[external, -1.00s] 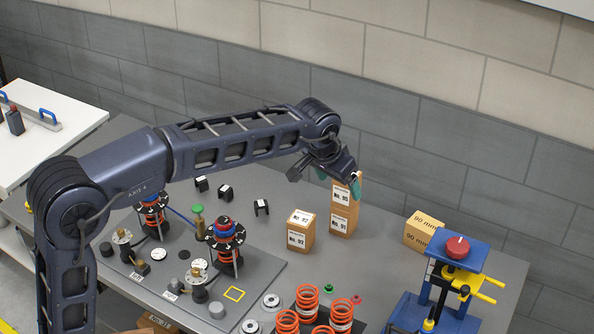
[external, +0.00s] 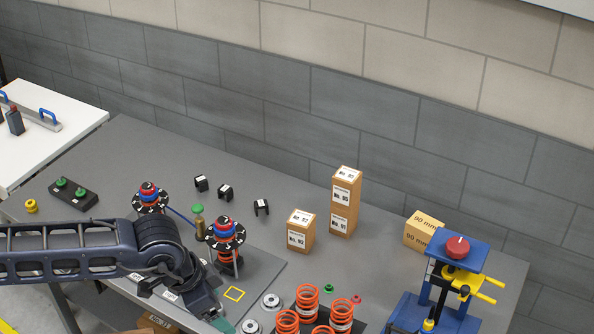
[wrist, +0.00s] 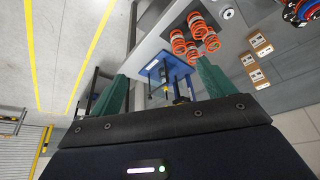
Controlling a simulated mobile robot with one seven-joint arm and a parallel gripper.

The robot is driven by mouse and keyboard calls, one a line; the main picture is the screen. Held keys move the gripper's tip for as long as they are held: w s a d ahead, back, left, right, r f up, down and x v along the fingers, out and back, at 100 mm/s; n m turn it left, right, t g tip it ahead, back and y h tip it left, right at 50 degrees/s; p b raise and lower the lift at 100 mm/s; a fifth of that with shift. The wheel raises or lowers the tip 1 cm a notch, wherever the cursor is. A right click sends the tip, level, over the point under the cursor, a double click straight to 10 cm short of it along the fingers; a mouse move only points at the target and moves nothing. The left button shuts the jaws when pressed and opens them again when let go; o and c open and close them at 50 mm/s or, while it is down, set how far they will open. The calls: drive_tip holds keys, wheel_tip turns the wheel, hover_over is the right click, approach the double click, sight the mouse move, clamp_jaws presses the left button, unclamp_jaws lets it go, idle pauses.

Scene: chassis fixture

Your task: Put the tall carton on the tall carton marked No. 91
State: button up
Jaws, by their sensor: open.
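A tall carton marked No. 95 (external: 346,188) stands upright on the tall carton marked No. 91 (external: 340,222), their sides roughly in line, in the external view. The stack also shows at the right of the wrist view, where its labels are too small to read. Nothing touches it. My gripper (wrist: 163,82) is open and empty, with its green fingers apart in the wrist view. In the external view it is low at the front edge of the bench, well to the left of the stack and partly hidden by my wrist.
A shorter carton marked No. 92 (external: 301,232) stands just left of the stack. A 90 mm box (external: 423,231) and a blue press (external: 445,282) stand to the right. Orange springs (external: 308,298) stand in front. The bench behind the stack is clear.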

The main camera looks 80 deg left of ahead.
drive_tip(key=s+d+f+m, duration=0.1)
drive_tip(key=s+d+f, duration=0.3)
drive_tip(key=s, duration=0.6)
wheel_tip(320, 180, down, 3)
drive_tip(key=shift+s+r+m+h, duration=0.2)
drive_tip(key=shift+s+m+h, duration=0.1)
drive_tip(key=shift+s, duration=0.1)
idle(0.3)
